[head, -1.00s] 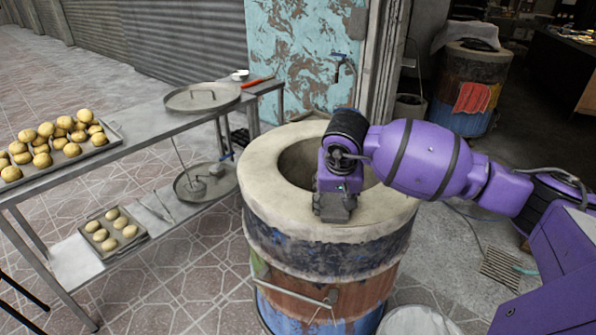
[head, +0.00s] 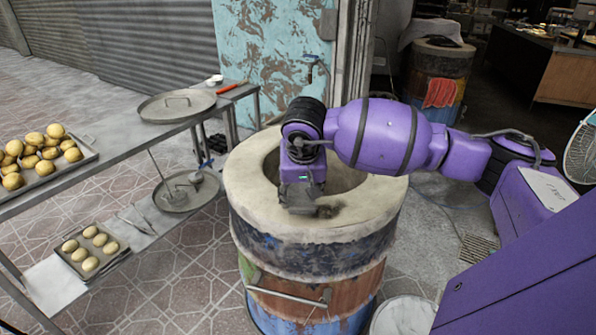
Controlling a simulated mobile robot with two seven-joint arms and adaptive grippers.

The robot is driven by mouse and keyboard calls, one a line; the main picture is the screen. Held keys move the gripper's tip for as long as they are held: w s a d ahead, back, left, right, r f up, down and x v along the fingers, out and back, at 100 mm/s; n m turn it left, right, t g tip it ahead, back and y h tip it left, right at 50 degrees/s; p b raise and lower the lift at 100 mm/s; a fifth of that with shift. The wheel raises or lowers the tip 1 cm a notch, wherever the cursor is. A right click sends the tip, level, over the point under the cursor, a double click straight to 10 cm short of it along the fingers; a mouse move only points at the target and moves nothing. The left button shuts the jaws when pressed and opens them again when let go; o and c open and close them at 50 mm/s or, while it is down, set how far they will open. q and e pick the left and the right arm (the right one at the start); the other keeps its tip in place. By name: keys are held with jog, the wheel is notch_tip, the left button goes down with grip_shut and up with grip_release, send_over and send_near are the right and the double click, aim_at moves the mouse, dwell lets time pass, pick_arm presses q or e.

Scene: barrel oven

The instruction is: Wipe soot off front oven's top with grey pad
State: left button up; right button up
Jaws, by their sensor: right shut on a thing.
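The front oven (head: 236,205) is a painted barrel with a wide pale ring top around a dark round opening. My right gripper (head: 298,190) points down over the front part of that ring. It is shut on the grey pad (head: 297,206), which is mostly hidden under the fingers and seems to touch the rim. A dark soot patch (head: 328,211) shows on the rim just right of the pad. Whether more soot lies under the pad is hidden. My left gripper is out of view.
A metal table (head: 110,146) at left holds a tray of buns (head: 92,155), a round lid (head: 178,105) and a red-handled tool (head: 232,87). A smaller bun tray (head: 121,246) is on its lower shelf. Another barrel oven (head: 440,75) stands behind. A white bucket (head: 403,316) stands at front right.

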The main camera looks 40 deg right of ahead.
aim_at(300, 187)
notch_tip(300, 187, up, 3)
jog(key=shift+w+a+f+p, duration=0.1)
jog(key=shift+p, duration=0.5)
jog(key=shift+r+p, duration=0.4)
jog(key=shift+r, duration=0.45)
